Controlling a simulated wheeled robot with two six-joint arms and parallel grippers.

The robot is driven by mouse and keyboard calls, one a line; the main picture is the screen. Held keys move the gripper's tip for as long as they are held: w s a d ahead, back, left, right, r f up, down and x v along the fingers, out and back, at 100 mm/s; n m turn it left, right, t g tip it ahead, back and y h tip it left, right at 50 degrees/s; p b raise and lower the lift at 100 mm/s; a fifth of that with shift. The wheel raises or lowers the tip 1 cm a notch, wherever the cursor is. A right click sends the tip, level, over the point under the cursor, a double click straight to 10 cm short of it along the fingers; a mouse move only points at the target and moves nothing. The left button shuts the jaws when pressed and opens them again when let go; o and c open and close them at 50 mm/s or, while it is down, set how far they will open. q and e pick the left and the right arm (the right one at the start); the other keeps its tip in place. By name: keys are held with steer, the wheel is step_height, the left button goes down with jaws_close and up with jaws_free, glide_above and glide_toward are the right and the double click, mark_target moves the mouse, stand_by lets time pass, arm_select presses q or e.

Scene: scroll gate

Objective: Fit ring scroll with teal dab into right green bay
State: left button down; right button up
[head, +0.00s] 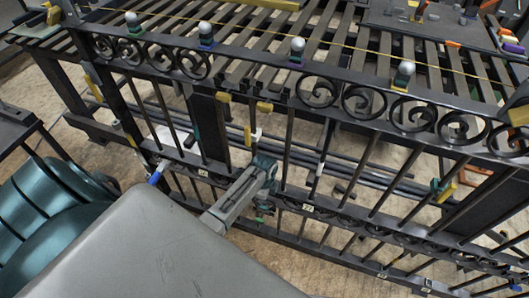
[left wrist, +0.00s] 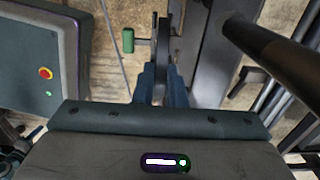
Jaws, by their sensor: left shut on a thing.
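My left gripper (head: 263,166) is at the front of the black gate, among its upright bars. In the left wrist view its fingers (left wrist: 162,85) are shut on a dark, thin piece (left wrist: 162,45) seen nearly edge-on. A green cylinder (left wrist: 127,40) on a short stem sticks out to its left. I cannot make out a ring shape or a teal dab on the held piece. In the head view it is mostly hidden. My right gripper is not in view.
Scrolls (head: 365,102) fill parts of the band under the top rail, with a gap near the middle. Yellow blocks (head: 264,106) hang below it. A slatted table (head: 340,35) lies behind. In the wrist view, a grey box with a red button (left wrist: 45,73) stands left and a dark bar (left wrist: 275,50) crosses right.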

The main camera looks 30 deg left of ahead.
arm_select(q)
steer(key=shift+f+b, duration=0.4)
steer(key=shift+f, duration=0.65)
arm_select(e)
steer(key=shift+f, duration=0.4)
arm_select(q)
steer(key=c, duration=1.4)
jaws_free()
step_height(320, 180, up, 11)
steer(key=shift+f, duration=0.1)
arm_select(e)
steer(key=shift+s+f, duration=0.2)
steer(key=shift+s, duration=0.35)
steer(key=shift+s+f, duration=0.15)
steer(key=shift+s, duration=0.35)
